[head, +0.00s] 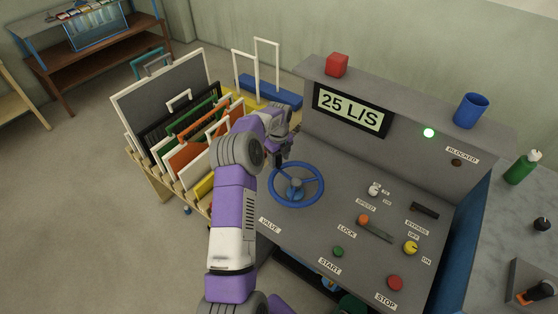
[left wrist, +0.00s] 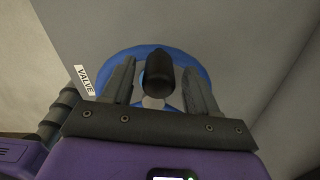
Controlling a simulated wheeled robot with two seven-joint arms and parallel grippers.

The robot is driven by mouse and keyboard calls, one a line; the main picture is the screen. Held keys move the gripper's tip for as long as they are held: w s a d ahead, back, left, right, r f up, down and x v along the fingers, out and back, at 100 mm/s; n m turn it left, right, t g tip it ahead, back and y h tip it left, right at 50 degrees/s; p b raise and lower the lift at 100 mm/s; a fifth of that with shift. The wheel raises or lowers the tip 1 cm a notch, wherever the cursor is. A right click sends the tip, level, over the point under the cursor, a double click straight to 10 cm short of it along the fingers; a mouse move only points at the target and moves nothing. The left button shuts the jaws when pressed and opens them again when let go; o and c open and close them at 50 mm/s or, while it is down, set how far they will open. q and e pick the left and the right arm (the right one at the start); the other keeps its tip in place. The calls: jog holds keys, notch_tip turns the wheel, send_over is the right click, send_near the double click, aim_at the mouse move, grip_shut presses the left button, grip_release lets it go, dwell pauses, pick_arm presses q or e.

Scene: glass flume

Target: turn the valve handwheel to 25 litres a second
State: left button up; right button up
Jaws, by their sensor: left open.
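The blue valve handwheel (head: 296,203) lies on the sloping grey console top, beside the label VALVE (head: 269,226). The display (head: 349,110) reads 25 L/S. My left gripper (head: 284,155) is at the wheel's far left edge in the head view. In the left wrist view the left gripper (left wrist: 159,85) is open, with a finger on each side of a dark upright knob (left wrist: 159,68). The blue wheel (left wrist: 140,53) shows behind the fingers. I cannot tell whether either finger touches the knob. My right gripper is not in view.
A green lamp (head: 429,133) is lit; the BLOCKED lamp (head: 456,163) looks dark. A red block (head: 337,64) and a blue cup (head: 471,110) stand on the console's upper ledge. START (head: 338,252) and STOP (head: 395,283) buttons are near the front. A rack of panels (head: 165,105) stands left.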

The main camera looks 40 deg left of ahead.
pick_arm(q)
notch_tip(320, 180, up, 6)
jog(key=shift+r, duration=0.1)
dwell(0.6)
